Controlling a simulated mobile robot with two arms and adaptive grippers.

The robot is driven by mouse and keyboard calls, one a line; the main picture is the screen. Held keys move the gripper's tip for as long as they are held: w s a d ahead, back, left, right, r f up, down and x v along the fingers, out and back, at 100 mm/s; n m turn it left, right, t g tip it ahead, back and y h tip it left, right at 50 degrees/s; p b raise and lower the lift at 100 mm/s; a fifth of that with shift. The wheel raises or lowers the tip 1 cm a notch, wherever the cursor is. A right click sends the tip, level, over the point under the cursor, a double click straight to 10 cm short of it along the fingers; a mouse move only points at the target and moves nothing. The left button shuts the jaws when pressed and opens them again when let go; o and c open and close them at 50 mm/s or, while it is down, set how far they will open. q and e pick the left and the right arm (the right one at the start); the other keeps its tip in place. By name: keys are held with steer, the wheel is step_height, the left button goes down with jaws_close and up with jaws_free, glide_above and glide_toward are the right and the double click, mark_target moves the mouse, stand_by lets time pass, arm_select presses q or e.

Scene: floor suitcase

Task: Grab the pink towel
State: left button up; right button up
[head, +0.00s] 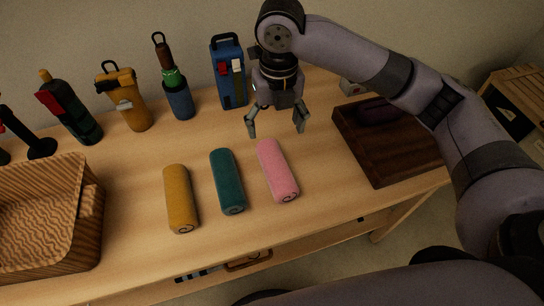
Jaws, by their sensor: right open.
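The pink towel (277,170) is rolled up and lies on the wooden table, the rightmost of three rolled towels. My right gripper (276,131) is open and empty, with its fingers pointing down near the far end of the pink towel. It appears to be above the table, and no contact with the towel shows. My left gripper is not in the head view.
A teal rolled towel (227,181) and a yellow one (180,198) lie left of the pink towel. A dark wooden tray (400,165) is at the right, a woven basket (88,225) at the left. Several tools, including a blue one (229,75), stand along the back.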

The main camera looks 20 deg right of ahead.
mark_target(276, 163)
steer(key=shift+n, duration=0.3)
steer(key=f, duration=1)
steer(key=shift+w+d+f, duration=0.15)
steer(key=shift+d+f, duration=0.2)
steer(key=shift+f, duration=0.05)
steer(key=shift+a+f, duration=0.1)
steer(key=shift+f, duration=0.3)
steer(key=f, duration=0.2)
steer(key=s+f, duration=0.1)
steer(key=f, duration=0.2)
steer(key=shift+a+p, duration=0.2)
steer(key=shift+p, duration=0.15)
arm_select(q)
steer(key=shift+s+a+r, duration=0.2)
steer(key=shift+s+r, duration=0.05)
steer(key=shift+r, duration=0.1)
arm_select(e)
steer(key=shift+r, duration=0.1)
steer(key=shift+c, duration=0.4)
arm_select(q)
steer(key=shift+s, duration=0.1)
arm_select(e)
steer(key=c, duration=1.3)
steer(key=shift+o, duration=0.2)
steer(key=shift+r, duration=0.1)
